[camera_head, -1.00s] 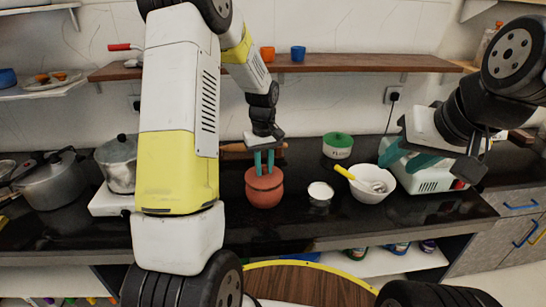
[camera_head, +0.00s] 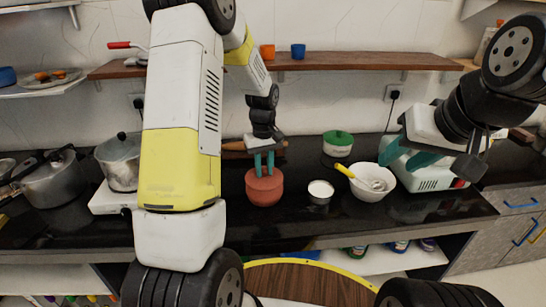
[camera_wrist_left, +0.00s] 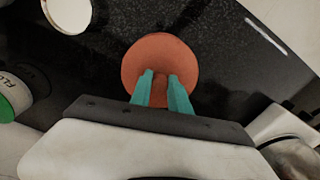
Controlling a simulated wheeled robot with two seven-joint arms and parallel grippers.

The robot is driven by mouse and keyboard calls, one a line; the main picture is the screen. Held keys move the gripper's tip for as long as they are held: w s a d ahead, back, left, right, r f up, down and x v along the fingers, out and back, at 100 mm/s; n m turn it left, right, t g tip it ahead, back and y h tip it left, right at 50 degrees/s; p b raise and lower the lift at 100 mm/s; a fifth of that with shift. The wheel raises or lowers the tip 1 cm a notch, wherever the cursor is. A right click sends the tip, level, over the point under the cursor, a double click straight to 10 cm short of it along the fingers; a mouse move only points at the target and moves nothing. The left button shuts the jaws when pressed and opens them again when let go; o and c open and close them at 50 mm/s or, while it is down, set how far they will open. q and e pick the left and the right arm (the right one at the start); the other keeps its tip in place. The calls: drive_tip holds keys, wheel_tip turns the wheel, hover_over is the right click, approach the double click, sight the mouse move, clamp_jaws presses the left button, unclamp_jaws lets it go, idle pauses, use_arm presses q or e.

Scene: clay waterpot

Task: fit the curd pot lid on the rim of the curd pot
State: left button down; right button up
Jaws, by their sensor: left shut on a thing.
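The curd pot (camera_head: 264,191) is a round terracotta pot standing on the dark counter. The curd pot lid (camera_wrist_left: 146,63) shows in the left wrist view as a round terracotta disc with a knob between the fingers. My left gripper (camera_head: 264,161) is above the pot, pointing down, shut on the lid's knob. In the left wrist view the gripper's teal fingers (camera_wrist_left: 160,80) flank the knob, and the disc hides the pot. The lid is at the pot's top; whether it sits flush on the rim I cannot tell. My right gripper (camera_head: 408,152) is open and empty at the right.
A small white-topped metal cup (camera_head: 320,191) and a white bowl (camera_head: 372,186) with a yellow-handled utensil stand right of the pot. Metal pots (camera_head: 120,165) stand at left. The counter in front of the pot is clear.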

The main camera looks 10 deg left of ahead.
use_arm(q)
drive_tip(key=c, duration=1.1)
unclamp_jaws()
drive_tip(key=shift+c, duration=0.2)
drive_tip(key=shift+o, duration=0.2)
drive_tip(key=o, duration=0.5)
drive_tip(key=shift+r, duration=3.25)
